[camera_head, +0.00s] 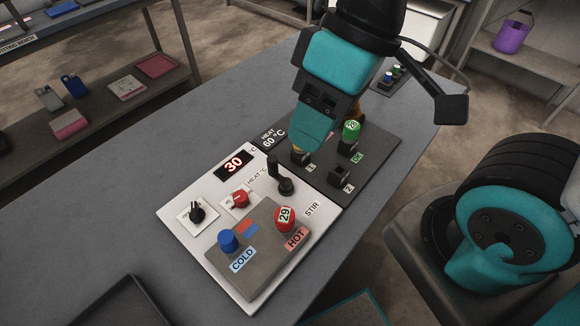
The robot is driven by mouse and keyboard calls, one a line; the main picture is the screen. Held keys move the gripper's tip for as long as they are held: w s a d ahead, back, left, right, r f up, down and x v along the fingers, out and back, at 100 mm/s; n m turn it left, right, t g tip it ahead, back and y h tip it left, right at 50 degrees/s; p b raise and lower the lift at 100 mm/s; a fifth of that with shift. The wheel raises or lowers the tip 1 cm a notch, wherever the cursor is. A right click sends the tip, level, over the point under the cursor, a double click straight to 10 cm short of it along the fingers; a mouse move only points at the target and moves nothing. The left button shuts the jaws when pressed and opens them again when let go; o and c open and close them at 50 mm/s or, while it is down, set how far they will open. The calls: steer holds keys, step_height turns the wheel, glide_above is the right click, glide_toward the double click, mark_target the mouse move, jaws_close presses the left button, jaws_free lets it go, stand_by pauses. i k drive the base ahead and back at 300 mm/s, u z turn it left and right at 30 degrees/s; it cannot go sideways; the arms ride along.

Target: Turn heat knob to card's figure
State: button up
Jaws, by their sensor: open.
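The white panel (180,217) lies on the grey table, with a display (234,164) that reads 30. The red heat knob (240,199) sits below the display, by the label "HEAT °C".
A black knob (197,211) and a black stir lever (284,183) flank the red knob. A grey block (257,268) carries a blue-capped piece (228,240) and a red-capped piece (285,217) marked 29. A green-capped piece (351,130) stands in the rack (376,152).

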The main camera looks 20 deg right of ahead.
mark_target(240, 198)
steer(key=z, duration=0.65)
steer(key=k, duration=0.65)
steer(key=u, duration=1.4)
